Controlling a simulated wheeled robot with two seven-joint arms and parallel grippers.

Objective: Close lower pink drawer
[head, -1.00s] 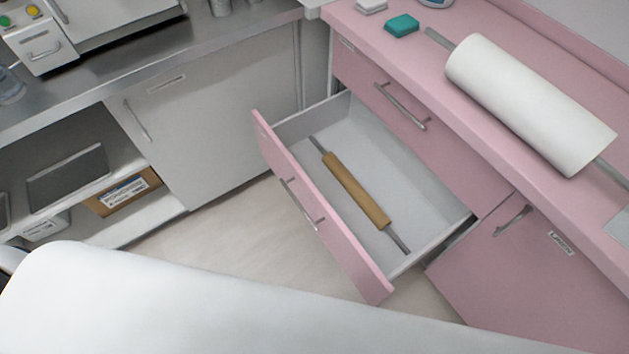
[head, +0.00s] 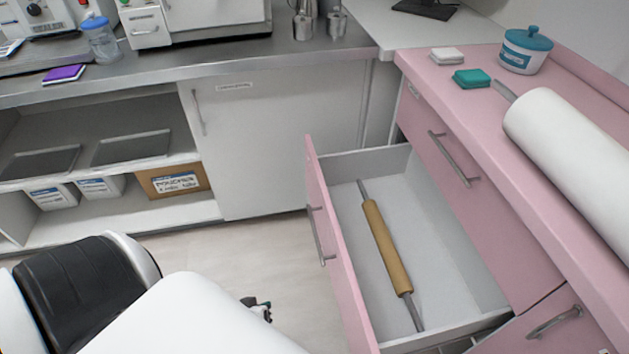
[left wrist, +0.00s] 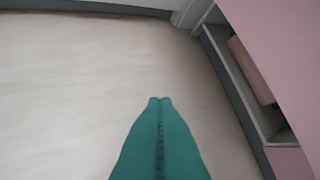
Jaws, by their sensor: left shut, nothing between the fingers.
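The lower pink drawer (head: 335,250) stands wide open, pulled out to the left of the pink cabinet. Its bar handle (head: 320,236) is on the front panel. A brown roll on a grey rod (head: 387,248) lies inside. My left gripper (head: 260,308) shows only as a small dark tip beyond my white arm, over the floor to the left of the drawer front and apart from it. In the left wrist view its teal fingers (left wrist: 160,99) are shut and empty, pointing over bare floor. A pink panel (left wrist: 285,45) is at the right there. My right gripper is not in view.
A closed upper drawer (head: 455,160) is beside the open one, under the pink counter (head: 470,105) with a white paper roll (head: 575,165). A white cabinet (head: 285,140) and open shelves (head: 120,210) stand at the back. The floor (head: 235,250) left of the drawer is clear.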

